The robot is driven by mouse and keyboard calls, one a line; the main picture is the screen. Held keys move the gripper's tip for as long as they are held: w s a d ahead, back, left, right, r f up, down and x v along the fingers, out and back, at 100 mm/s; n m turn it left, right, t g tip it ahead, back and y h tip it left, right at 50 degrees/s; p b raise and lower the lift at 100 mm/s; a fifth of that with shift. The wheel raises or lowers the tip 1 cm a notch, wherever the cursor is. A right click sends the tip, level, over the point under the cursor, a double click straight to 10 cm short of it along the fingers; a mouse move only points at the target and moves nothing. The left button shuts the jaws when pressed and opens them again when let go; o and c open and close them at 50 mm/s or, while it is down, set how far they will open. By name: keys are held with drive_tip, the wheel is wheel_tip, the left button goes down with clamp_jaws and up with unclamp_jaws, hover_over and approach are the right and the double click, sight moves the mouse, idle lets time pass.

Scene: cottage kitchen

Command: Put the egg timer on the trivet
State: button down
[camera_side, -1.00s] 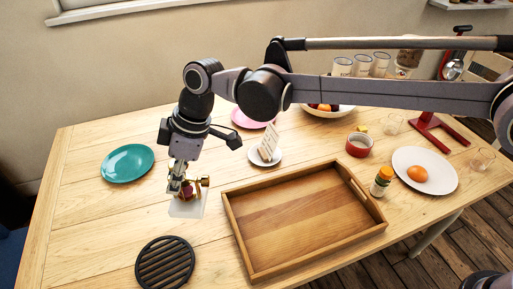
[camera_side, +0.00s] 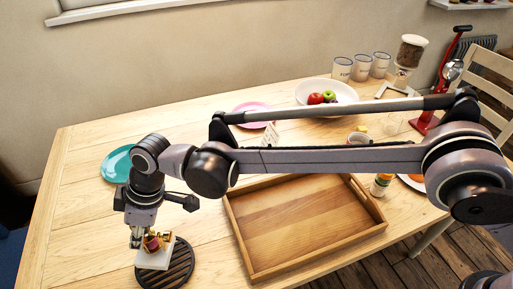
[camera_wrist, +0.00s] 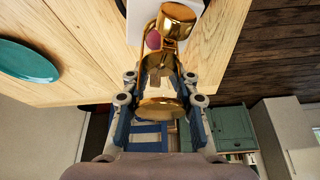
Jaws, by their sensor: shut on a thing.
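The egg timer (camera_side: 153,243) has gold ends, a red part and a white block-like base (camera_side: 150,262). My gripper (camera_side: 146,236) is shut on its gold part, with the base hanging below. In the wrist view the gold timer (camera_wrist: 175,22) sits between my fingers (camera_wrist: 160,85), with the white base behind it. The trivet (camera_side: 182,268) is a round black slatted disc near the table's front left. The timer's base overlaps the trivet's left and middle in the side view; whether they touch, I cannot tell.
A wooden tray (camera_side: 300,225) lies just right of the trivet. A teal plate (camera_side: 116,163), also in the wrist view (camera_wrist: 25,62), is behind my gripper. A pink plate (camera_side: 250,108) and a fruit bowl (camera_side: 342,92) stand farther back. Bare table (camera_side: 80,215) lies left of the trivet.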

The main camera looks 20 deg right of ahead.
sight(144, 247)
drive_tip(key=shift+s+a+f, duration=0.15)
drive_tip(key=shift+a+f, duration=0.05)
drive_tip(key=shift+a, duration=0.1)
drive_tip(key=shift+f, duration=1.9)
drive_tip(key=shift+f, duration=0.1)
drive_tip(key=c, duration=1)
unclamp_jaws()
drive_tip(key=shift+f, duration=0.15)
drive_tip(key=shift+c, duration=0.2)
drive_tip(key=shift+r, duration=0.2)
